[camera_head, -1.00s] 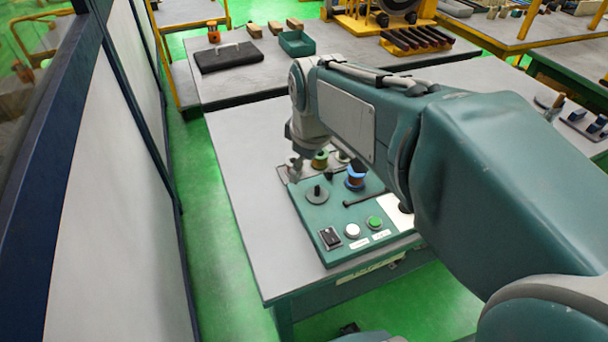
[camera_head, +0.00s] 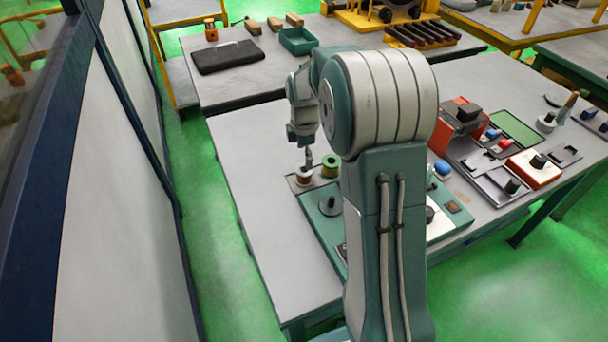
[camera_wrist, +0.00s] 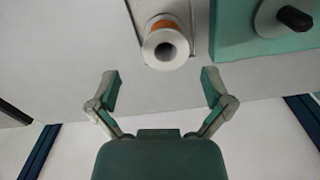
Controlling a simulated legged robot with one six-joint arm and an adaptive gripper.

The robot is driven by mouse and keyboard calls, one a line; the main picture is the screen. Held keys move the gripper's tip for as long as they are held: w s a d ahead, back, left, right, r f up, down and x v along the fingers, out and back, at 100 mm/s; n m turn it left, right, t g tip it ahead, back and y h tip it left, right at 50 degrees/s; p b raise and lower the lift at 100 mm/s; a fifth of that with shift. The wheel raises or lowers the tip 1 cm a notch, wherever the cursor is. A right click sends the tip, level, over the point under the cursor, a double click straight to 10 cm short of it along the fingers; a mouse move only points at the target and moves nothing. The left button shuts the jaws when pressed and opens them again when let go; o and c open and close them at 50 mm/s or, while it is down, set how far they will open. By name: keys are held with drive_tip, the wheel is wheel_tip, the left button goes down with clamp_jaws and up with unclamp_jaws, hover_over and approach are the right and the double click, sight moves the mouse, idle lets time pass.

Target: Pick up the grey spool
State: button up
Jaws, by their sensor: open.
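A spool with pale grey flanges and an orange-copper winding (camera_wrist: 164,44) stands end-on just beyond my gripper (camera_wrist: 162,88) in the wrist view. My fingers are spread wide and empty, and the spool is not between them. In the head view, my gripper (camera_head: 308,157) points down close to a reddish-copper spool (camera_head: 304,178) on a small tray (camera_head: 294,184). A green-wound spool (camera_head: 330,165) stands to its right. My arm hides what lies farther right on the tray, including any other spool.
A teal panel (camera_head: 322,226) with a grey disc and dark post (camera_head: 329,205) is in front of the tray. The grey tabletop (camera_head: 255,190) is clear to the left. A red-and-grey device (camera_head: 462,115) and white-topped parts stand to the right.

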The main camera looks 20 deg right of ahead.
sight(304, 175)
drive_tip(key=f, duration=0.6)
drive_tip(key=shift+s+a+f, duration=0.15)
drive_tip(key=shift+s+f, duration=0.1)
drive_tip(key=shift+f, duration=0.1)
drive_tip(key=c, duration=1.1)
